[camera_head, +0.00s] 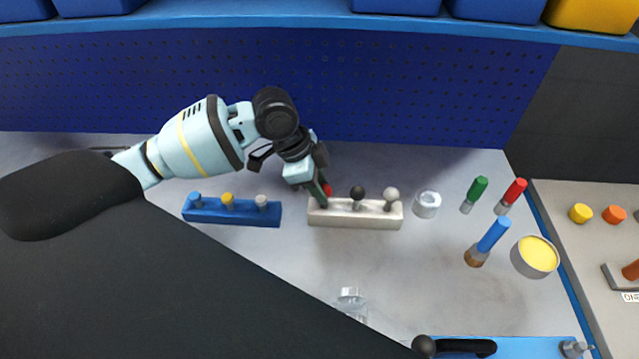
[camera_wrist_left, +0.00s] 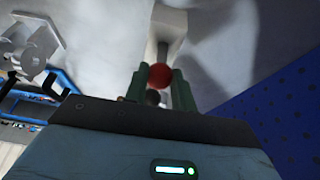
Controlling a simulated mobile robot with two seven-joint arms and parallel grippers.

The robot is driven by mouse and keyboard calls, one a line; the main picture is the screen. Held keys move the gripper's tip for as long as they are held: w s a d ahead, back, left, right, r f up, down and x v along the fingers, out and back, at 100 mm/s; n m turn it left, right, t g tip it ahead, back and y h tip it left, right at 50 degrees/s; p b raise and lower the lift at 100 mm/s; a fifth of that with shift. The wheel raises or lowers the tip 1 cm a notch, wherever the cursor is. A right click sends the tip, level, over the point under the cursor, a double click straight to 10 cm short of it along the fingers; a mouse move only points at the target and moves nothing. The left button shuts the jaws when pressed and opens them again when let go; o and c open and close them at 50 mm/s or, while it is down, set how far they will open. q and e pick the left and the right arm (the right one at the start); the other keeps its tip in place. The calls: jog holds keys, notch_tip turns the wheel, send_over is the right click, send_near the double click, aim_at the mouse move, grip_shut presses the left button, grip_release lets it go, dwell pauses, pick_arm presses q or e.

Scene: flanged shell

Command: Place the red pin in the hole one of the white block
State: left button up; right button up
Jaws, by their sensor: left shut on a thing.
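The white block (camera_head: 355,218) lies on the grey table, with a black-headed pin (camera_head: 357,192) at its middle and a pale-headed pin (camera_head: 391,194) at its right end. My left gripper (camera_head: 321,192) is over the block's left end, shut on the red pin (camera_head: 328,188). In the left wrist view the red pin's round head (camera_wrist_left: 160,75) sits between the green fingers, with the white block (camera_wrist_left: 165,30) beyond. My right gripper is not in view.
A blue block (camera_head: 235,213) with blue, yellow and pale pins lies to the left. A metal nut (camera_head: 427,203), green and red markers, a blue-handled brush (camera_head: 488,240) and a yellow-filled tin (camera_head: 536,256) stand to the right. A blue perforated wall (camera_head: 400,100) rises behind.

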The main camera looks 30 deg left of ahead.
pick_arm(q)
jog(key=o, duration=1)
jog(key=shift+f, duration=0.1)
jog(key=v, duration=1.2)
jog(key=shift+p, duration=0.4)
jog(key=shift+d, duration=0.1)
